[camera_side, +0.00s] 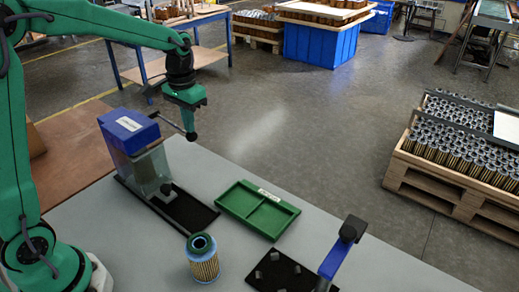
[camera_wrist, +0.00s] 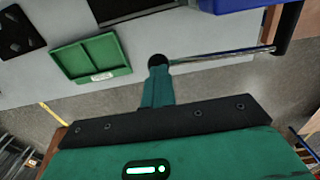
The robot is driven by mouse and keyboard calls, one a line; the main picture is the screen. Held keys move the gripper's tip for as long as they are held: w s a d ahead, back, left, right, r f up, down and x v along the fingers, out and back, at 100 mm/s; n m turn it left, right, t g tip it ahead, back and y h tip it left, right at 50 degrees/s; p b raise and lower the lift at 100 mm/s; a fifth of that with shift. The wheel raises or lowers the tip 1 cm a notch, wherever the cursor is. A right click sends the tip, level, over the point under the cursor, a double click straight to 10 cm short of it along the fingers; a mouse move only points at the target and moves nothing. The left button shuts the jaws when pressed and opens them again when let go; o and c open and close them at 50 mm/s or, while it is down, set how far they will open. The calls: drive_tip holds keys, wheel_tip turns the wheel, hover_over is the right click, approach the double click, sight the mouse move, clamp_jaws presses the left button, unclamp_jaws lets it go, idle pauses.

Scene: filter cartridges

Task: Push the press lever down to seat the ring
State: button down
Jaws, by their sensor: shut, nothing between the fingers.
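The press (camera_side: 130,130) is a labelled blue housing with a clear front on a black base; part of its blue body shows at the top of the wrist view (camera_wrist: 228,4). Its lever is a thin metal rod (camera_wrist: 225,57) ending in a black ball knob (camera_side: 191,136). The rod slopes slightly down toward the knob in the side view. My green gripper (camera_side: 188,118) is shut and empty, pointing down right above the knob. In the wrist view its fingertips (camera_wrist: 158,72) overlap the knob; contact is unclear. A filter cartridge (camera_side: 204,268) with a blue-teal top ring (camera_side: 202,240) stands upright on the table.
A green two-compartment tray (camera_side: 258,207) lies empty right of the press. A black plate with grey pegs and a blue arm (camera_side: 336,260) stands at the front right. The table's far edge runs behind the press and tray.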

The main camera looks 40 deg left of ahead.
drive_tip(key=shift+d+f, duration=0.15)
drive_tip(key=shift+f, duration=0.4)
idle(0.8)
wheel_tip(320, 180, up, 11)
idle(1.7)
drive_tip(key=shift+r, duration=0.2)
drive_tip(key=s+d+f+t, duration=0.1)
drive_tip(key=s+d+t, duration=0.1)
drive_tip(key=s, duration=0.8)
drive_tip(key=s+d+f+t, duration=0.2)
drive_tip(key=s+t, duration=0.1)
drive_tip(key=s, duration=0.7)
drive_tip(key=shift+d+f+t, duration=0.25)
drive_tip(key=shift+f+t, duration=0.05)
